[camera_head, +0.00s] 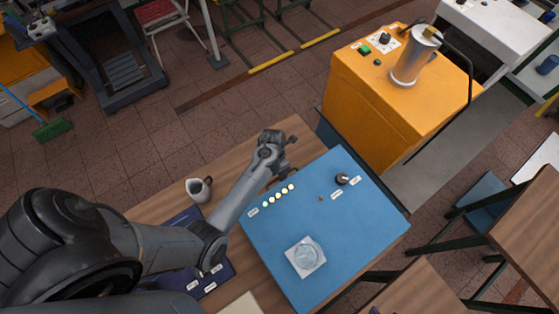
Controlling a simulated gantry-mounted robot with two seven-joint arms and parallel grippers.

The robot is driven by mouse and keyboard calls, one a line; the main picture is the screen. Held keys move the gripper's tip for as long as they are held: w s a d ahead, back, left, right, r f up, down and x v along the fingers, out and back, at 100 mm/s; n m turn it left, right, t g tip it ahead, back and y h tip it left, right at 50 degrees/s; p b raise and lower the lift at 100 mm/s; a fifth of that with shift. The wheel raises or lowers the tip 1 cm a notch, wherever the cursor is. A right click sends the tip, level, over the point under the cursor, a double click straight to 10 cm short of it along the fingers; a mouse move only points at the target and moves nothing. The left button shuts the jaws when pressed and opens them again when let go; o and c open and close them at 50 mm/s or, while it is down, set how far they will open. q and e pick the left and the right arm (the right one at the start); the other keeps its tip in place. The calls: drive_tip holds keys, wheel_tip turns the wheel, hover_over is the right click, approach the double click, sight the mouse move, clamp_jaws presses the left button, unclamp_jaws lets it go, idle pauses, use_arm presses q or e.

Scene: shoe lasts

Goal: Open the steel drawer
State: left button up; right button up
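I cannot make out a steel drawer in the head view. My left arm reaches across from the left, and my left gripper (282,174) is by the far left edge of the blue box. Its fingers are small and partly hidden, so I cannot tell whether they are open or touching anything. My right gripper is out of view.
A round clear dish (307,255) lies on a white square on the blue box. A metal jug (198,189) and a dark blue labelled panel (186,217) are on the wooden table (150,208). An orange cabinet (385,105) with a steel cylinder (414,60) stands beyond.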

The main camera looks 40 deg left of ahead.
use_arm(q)
drive_tip(key=shift+d+f, duration=0.1)
drive_tip(key=shift+f, duration=0.5)
drive_tip(key=shift+c, duration=0.3)
clamp_jaws()
